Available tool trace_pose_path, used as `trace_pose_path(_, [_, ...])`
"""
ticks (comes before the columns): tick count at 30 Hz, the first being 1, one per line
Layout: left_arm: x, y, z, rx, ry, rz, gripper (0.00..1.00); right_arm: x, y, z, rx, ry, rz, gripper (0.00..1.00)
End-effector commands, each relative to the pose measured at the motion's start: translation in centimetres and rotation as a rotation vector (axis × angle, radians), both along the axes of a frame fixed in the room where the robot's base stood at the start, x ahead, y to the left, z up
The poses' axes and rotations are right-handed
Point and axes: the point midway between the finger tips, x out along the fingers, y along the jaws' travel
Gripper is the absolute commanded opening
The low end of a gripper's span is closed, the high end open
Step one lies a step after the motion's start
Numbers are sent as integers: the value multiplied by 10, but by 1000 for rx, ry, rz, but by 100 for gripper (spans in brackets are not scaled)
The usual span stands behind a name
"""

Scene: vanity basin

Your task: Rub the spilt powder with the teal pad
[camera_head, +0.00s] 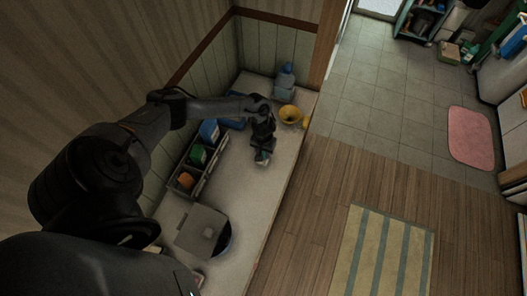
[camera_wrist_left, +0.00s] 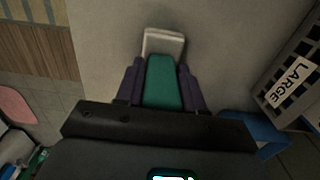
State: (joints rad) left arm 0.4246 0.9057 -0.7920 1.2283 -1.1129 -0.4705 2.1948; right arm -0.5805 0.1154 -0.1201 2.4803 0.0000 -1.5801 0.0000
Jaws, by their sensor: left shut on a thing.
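My left gripper (camera_head: 262,152) is over the pale counter (camera_head: 250,198), right of the sectioned organiser. In the left wrist view, my left gripper (camera_wrist_left: 162,82) is shut on the teal pad (camera_wrist_left: 161,84), which sits between its two dark fingers. A pale block-like end (camera_wrist_left: 163,43) shows just beyond the teal part. The pad also shows small in the head view (camera_head: 262,157). I cannot tell whether it touches the counter. No spilt powder can be made out in either view. My right gripper is not in view.
A sectioned organiser (camera_head: 205,172) holds coloured items along the wall; its LARGE label (camera_wrist_left: 291,83) shows in the wrist view. A yellow bowl (camera_head: 290,115) and blue bottle (camera_head: 285,80) stand at the far end. A grey square lid or board (camera_head: 203,231) lies nearer. The middle counter is clear.

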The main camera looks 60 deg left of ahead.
Motion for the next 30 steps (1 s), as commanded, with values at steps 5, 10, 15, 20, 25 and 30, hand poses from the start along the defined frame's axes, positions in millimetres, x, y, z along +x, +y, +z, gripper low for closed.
trace_pose_path(5, [0, 0, -2, 0, 0, 0, 0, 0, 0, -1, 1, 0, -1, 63])
trace_pose_path(10, [0, 0, -5, -1, -1, 0, 0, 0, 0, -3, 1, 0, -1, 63])
trace_pose_path(15, [0, 0, -7, -1, -1, 1, 0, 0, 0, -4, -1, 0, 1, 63])
trace_pose_path(20, [0, 0, -10, 0, 0, 1, 0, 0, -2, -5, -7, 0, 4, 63])
trace_pose_path(25, [-1, -1, -8, -1, 1, 0, 0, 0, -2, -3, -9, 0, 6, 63])
trace_pose_path(30, [-8, -6, -6, -1, 2, -1, 0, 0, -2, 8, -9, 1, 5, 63])
